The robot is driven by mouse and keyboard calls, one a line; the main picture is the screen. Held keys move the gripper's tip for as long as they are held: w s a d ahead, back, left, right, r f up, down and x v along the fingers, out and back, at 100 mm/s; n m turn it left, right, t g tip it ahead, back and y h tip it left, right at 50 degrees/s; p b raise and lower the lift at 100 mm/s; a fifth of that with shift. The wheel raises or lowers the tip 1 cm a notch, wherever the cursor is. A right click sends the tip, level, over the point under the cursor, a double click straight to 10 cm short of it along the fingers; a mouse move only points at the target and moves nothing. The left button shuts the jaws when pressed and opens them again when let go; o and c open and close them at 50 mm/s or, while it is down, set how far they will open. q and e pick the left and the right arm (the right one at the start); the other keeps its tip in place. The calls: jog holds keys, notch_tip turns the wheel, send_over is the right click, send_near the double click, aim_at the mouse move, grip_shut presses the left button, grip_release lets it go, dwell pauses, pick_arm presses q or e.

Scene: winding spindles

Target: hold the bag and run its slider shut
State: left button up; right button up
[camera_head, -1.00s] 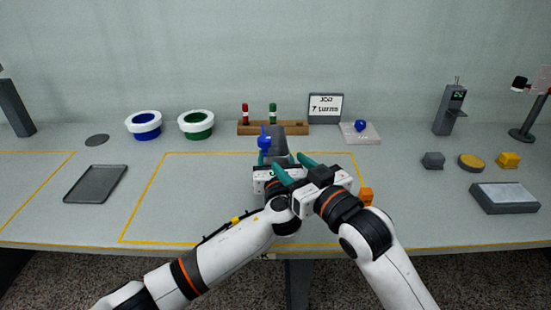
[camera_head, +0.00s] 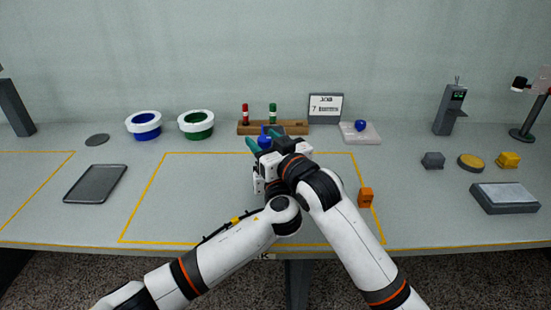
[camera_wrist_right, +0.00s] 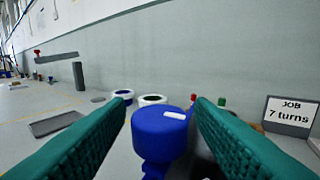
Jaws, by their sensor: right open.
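No bag or slider shows in either view. A blue knob (camera_head: 264,139) stands on a grey device near the middle of the table, and it fills the centre of the right wrist view (camera_wrist_right: 160,132). My right gripper (camera_head: 265,141) is open, with one teal finger on each side of the knob; the wrist view also shows the right gripper (camera_wrist_right: 163,115) this way. I cannot tell if the fingers touch it. My left gripper (camera_head: 259,183) is low beside the device, largely hidden by the right arm, and its fingers do not show.
Behind stands a wooden rack (camera_head: 290,129) with a red and a green peg, and a sign (camera_head: 325,107) reading "JOB 7 turns". An orange block (camera_head: 365,197) lies right. The left mat area is clear.

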grip_shut()
jog(key=shift+w+a, duration=0.2)
jog(key=shift+w, duration=2.15)
grip_release()
